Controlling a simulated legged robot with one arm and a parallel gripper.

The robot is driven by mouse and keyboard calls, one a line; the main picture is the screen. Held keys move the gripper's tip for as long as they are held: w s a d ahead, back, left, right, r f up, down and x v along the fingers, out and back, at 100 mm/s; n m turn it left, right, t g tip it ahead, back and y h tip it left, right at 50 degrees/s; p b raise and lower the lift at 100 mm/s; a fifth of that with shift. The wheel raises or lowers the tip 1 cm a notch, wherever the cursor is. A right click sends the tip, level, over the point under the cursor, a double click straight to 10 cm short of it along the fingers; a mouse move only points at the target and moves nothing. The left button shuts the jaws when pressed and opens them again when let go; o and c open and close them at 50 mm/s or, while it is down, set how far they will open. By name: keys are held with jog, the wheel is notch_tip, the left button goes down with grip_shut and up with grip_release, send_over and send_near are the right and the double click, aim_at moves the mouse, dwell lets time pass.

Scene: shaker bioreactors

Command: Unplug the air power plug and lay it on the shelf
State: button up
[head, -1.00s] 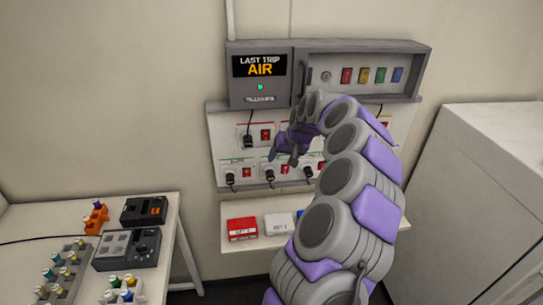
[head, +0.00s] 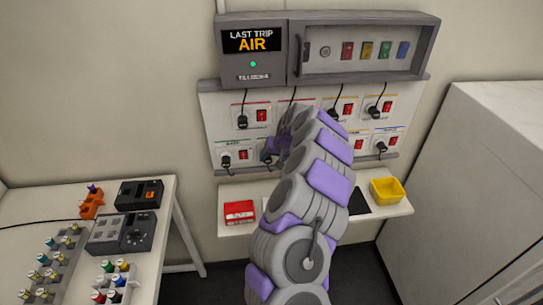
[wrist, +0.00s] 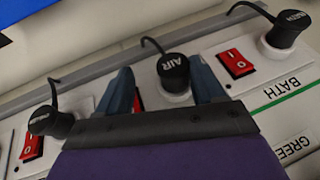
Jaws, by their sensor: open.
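The black air plug (wrist: 174,70), lettered AIR, sits in its white socket in the wrist view, its cord curling up and left. My gripper (wrist: 160,63) is open, with one blue-grey finger on each side of the plug. I cannot tell whether the fingers touch it. In the head view my gripper (head: 272,151) is at the lower row of sockets, second from the left, hiding most of that plug. The white shelf (head: 240,190) runs below the socket panel, partly covered by my arm.
The bath plug (wrist: 285,28) and another black plug (wrist: 50,122) flank the air plug, beside red switches. The shelf holds a red box (head: 240,213), a black flat item (head: 359,203) and a yellow bin (head: 387,190). A grey control box (head: 253,52) hangs above.

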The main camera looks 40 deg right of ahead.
aim_at(266, 160)
jog(key=shift+d+f, duration=0.15)
jog(key=a, duration=0.2)
jog(key=shift+w+a+r, duration=0.1)
jog(key=shift+a+r, duration=0.3)
jog(key=shift+a, duration=0.25)
jog(key=shift+c, duration=0.7)
jog(key=shift+d, duration=0.3)
jog(key=c, duration=0.3)
jog(key=shift+d+f, duration=0.2)
jog(key=shift+d, duration=0.5)
jog(key=c, duration=0.3)
jog(key=shift+c, duration=0.7)
jog(key=shift+a, duration=0.25)
jog(key=shift+c, duration=1.4)
jog(key=shift+a+r, duration=0.1)
jog(key=shift+a, duration=0.05)
